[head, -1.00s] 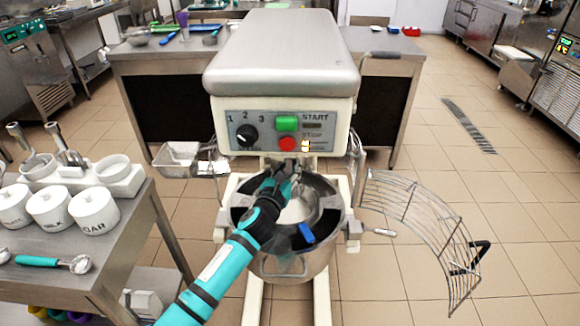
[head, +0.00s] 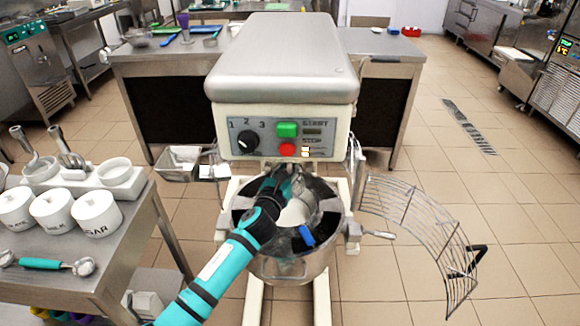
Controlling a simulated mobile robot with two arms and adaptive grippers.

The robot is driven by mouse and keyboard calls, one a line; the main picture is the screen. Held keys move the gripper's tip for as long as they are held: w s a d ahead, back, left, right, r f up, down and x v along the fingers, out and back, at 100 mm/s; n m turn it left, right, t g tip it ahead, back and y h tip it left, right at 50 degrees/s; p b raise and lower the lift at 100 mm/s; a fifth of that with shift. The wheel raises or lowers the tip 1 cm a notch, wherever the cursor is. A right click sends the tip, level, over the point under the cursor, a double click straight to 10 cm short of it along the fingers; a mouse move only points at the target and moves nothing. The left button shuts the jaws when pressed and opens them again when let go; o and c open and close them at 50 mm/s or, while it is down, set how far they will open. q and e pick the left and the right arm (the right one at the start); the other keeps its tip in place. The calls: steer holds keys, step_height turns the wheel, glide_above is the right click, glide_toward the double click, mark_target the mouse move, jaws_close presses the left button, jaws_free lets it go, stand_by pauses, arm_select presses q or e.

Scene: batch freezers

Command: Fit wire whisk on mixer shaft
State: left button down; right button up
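The planetary mixer's head (head: 283,85) stands in the middle, with its steel bowl (head: 290,268) below. My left gripper (head: 284,182) is under the mixer head, over the bowl, where the shaft comes down. My dark wrist and gripper cover the shaft and the bowl's left part, so I cannot tell if the fingers are open or shut. A pale rounded shape (head: 296,212) shows in the bowl just beyond the gripper. I cannot make out the wire whisk for certain, nor whether it touches the shaft. My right gripper is not in view.
The wire bowl guard (head: 415,228) is swung out to the right. A small blue piece (head: 306,235) shows at the bowl's front. A steel table (head: 105,262) with white canisters (head: 52,210) and a scoop (head: 45,263) stands left.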

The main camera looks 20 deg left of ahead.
arm_select(q)
steer(key=shift+r+p, duration=0.5)
steer(key=shift+p, duration=0.1)
stand_by(1.6)
steer(key=shift+d+f+n+y+b, duration=0.1)
steer(key=shift+f+n+y+b, duration=0.05)
steer(key=shift+n+y+b, duration=0.7)
steer(key=n+g+y+b, duration=0.1)
steer(key=n+y+b, duration=0.1)
steer(key=y, duration=0.1)
steer(key=n+y+b, duration=0.2)
steer(key=y, duration=0.1)
steer(key=shift+g+y, duration=0.25)
steer(key=shift+g, duration=0.15)
steer(key=c, duration=1.1)
jaws_free()
steer(key=shift+c, duration=0.2)
